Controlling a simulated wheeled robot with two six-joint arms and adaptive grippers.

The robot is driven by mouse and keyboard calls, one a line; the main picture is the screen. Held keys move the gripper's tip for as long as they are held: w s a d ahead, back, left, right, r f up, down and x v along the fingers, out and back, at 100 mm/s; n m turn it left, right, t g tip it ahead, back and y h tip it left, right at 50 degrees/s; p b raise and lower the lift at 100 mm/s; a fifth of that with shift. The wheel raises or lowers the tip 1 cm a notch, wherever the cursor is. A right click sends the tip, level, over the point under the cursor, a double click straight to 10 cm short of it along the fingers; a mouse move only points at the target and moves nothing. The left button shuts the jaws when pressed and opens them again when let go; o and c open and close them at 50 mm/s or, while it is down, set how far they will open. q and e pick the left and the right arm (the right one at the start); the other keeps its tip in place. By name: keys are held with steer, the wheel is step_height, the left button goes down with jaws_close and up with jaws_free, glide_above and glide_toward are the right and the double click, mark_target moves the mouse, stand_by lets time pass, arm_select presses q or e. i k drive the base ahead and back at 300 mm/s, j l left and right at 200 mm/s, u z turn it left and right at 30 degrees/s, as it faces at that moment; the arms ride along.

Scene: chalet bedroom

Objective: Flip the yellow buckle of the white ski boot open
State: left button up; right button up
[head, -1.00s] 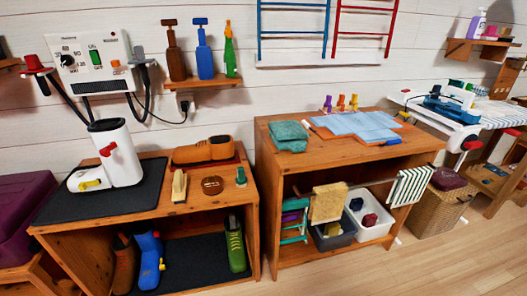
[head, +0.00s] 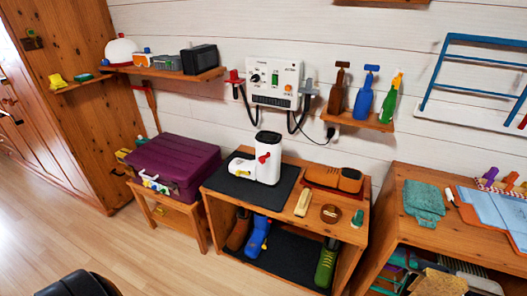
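The white ski boot (head: 268,146) stands upright on a black mat (head: 281,171) on top of the wooden bench, its toe pointing left. The yellow buckle (head: 241,173) sits low on the foot of the boot. It is small here, and I cannot tell whether its lever is shut or raised. A red buckle (head: 264,158) sits higher on the shaft. Neither of my grippers is in view, and nothing touches the boot.
A purple case (head: 174,162) on a low stand is left of the bench. A boot dryer (head: 274,83) hangs above.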

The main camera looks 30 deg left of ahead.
mark_target(238, 172)
steer(key=u, duration=1.2)
